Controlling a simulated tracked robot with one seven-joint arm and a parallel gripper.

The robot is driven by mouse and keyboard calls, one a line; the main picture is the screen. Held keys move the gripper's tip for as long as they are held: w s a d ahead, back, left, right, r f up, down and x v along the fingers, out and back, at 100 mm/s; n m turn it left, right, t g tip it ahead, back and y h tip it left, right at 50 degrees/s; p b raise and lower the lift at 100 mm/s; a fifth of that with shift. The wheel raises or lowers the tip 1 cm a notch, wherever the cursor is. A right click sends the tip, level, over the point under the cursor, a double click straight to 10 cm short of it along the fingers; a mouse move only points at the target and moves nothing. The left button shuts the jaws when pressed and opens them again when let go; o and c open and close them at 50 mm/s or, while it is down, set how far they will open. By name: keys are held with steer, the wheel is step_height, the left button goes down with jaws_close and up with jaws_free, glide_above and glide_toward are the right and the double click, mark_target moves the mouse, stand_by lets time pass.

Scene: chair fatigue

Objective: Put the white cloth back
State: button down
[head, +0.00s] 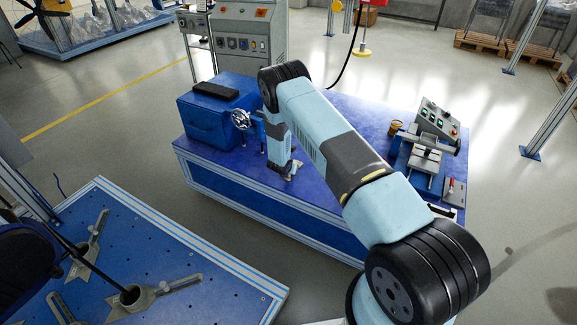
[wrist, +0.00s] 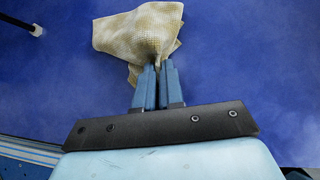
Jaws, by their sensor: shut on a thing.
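The cloth (wrist: 135,32) is a crumpled, pale cream piece with a woven check pattern. In the wrist view it lies at the top middle, against the blue bench top. My gripper (wrist: 159,68) is shut on its lower edge, with the two blue fingers close together. In the head view my gripper (head: 287,172) is low over the front part of the blue bench (head: 330,203), and only a small pale bit of the cloth (head: 297,166) shows beside it. I cannot tell whether the cloth touches the bench.
A blue box (head: 208,120) with a black pad and a handwheel (head: 241,119) stand left of my gripper. A control box (head: 437,120), a small brown cup (head: 395,127) and a blue fixture are at the bench's right end. A perforated blue table (head: 180,250) is at front left.

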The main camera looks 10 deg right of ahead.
steer(key=shift+s+f, duration=0.2)
steer(key=shift+s, duration=0.15)
steer(key=c, duration=0.9)
jaws_free()
